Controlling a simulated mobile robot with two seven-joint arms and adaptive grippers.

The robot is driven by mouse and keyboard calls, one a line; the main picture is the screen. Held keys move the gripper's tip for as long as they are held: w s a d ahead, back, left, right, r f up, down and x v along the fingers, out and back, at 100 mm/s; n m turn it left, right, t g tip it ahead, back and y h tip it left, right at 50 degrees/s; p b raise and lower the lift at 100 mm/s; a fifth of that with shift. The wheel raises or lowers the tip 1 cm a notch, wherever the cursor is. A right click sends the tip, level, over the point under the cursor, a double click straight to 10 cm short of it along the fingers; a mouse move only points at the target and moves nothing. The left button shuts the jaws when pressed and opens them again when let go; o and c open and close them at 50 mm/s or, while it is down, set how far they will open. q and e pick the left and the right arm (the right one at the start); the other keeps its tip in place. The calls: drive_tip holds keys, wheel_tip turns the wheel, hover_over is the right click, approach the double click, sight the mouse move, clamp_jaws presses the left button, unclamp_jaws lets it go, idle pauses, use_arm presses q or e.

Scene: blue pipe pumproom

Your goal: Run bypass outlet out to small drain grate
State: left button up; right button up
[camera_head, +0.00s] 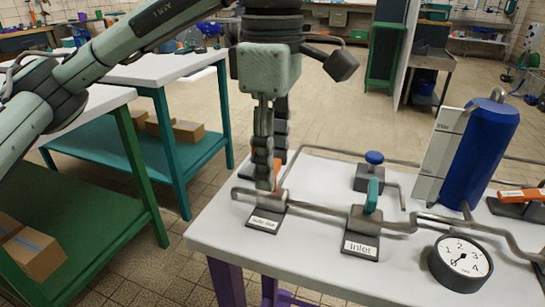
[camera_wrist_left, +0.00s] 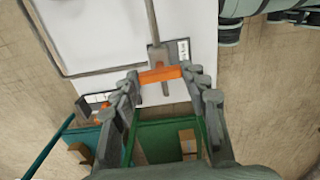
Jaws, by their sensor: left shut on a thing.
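My left gripper (camera_head: 269,183) points down at the near left part of the white table and is shut on an orange handle (camera_head: 277,174). The handle also shows between the fingertips in the left wrist view (camera_wrist_left: 160,74). It sits at a small valve block with a label (camera_head: 266,219) too small to read surely, on a grey pipe (camera_head: 318,209). Further right on this pipe is a teal-handled valve (camera_head: 371,197) labelled "Inlet". The fingers partly hide the orange handle. I see no drain grate, and my right gripper is not in view.
The white table (camera_head: 330,180) also bears a blue-knobbed valve (camera_head: 374,158), a round gauge (camera_head: 461,262), a blue cylinder (camera_head: 480,150) and another orange handle (camera_head: 521,194) at right. Green and teal benches with cardboard boxes (camera_head: 188,131) stand left. Tiled floor lies between.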

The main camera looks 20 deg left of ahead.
use_arm(q)
drive_tip(key=shift+m, duration=0.4)
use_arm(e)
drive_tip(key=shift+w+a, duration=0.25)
use_arm(q)
drive_tip(key=o, duration=1.2)
drive_tip(key=shift+c, duration=0.2)
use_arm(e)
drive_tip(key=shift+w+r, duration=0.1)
use_arm(q)
wheel_tip(320, 180, up, 12)
